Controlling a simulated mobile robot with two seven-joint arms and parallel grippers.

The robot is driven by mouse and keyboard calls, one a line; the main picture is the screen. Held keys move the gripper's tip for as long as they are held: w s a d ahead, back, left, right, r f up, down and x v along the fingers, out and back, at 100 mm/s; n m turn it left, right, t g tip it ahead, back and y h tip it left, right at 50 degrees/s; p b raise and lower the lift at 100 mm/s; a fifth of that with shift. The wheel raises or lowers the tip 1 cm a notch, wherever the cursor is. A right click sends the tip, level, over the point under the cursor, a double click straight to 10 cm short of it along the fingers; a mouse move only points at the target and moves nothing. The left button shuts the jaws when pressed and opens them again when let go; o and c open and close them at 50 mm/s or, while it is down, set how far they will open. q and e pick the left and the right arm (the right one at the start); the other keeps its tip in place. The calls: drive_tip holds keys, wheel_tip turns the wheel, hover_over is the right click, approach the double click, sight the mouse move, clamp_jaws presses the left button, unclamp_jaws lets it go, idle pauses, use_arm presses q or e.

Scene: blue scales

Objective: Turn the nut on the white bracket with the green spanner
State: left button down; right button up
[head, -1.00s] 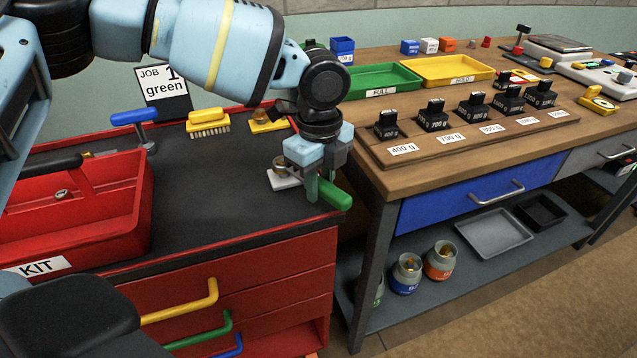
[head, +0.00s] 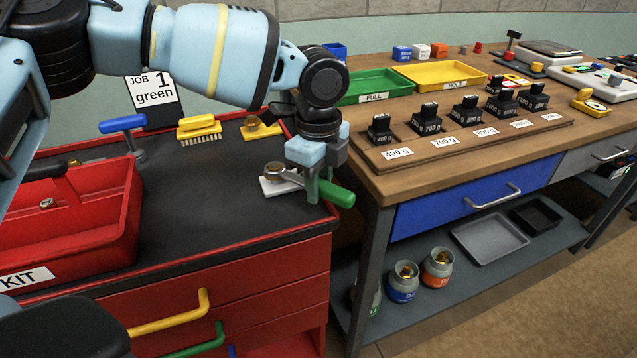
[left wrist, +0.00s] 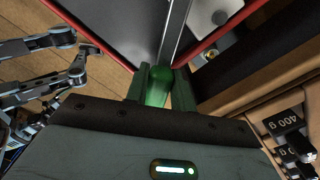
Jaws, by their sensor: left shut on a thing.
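The white bracket (head: 272,187) lies on the dark top of the red cabinet, near its right edge. A round metal nut (head: 274,169) sits on the bracket. My left gripper (head: 318,190) points down just right of the bracket and is shut on the green spanner (head: 340,194). The spanner's green handle sticks out to the right past the fingers. The fingers hide the spanner's middle, and I cannot tell how its head sits on the nut. In the left wrist view the green handle (left wrist: 158,88) is between the fingers.
A red KIT tote (head: 110,240) stands at the left of the cabinet top. A blue-handled tool (head: 122,124), a yellow brush (head: 199,126) and a yellow block (head: 262,128) are behind the bracket. The wooden bench (head: 385,185) with its weights (head: 380,130) is close on the right.

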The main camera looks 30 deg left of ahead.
use_arm(q)
drive_tip(key=shift+w+n+b, duration=0.75)
drive_tip(key=shift+w+n, duration=0.05)
drive_tip(key=shift+n, duration=0.1)
use_arm(e)
drive_tip(key=shift+w+f, duration=0.15)
drive_tip(key=shift+f, duration=0.25)
use_arm(q)
drive_tip(key=shift+s+m+p, duration=0.4)
drive_tip(key=shift+s+m, duration=0.05)
drive_tip(key=shift+m, duration=0.05)
drive_tip(key=shift+s+m, duration=0.4)
use_arm(e)
drive_tip(key=shift+r, duration=0.25)
use_arm(q)
drive_tip(key=shift+r+p, duration=0.15)
drive_tip(key=shift+p, duration=0.2)
drive_tip(key=shift+r+p, duration=0.7)
drive_tip(key=shift+r, duration=0.25)
drive_tip(key=shift+r+p, duration=1.3)
drive_tip(key=shift+r, duration=0.6)
use_arm(e)
drive_tip(key=shift+t, duration=0.4)
drive_tip(key=shift+w+r, duration=0.25)
drive_tip(key=shift+r, duration=0.45)
drive_tip(key=shift+w+r, duration=0.2)
drive_tip(key=shift+r, duration=0.55)
drive_tip(key=shift+w+r, duration=0.25)
drive_tip(key=shift+r, duration=0.45)
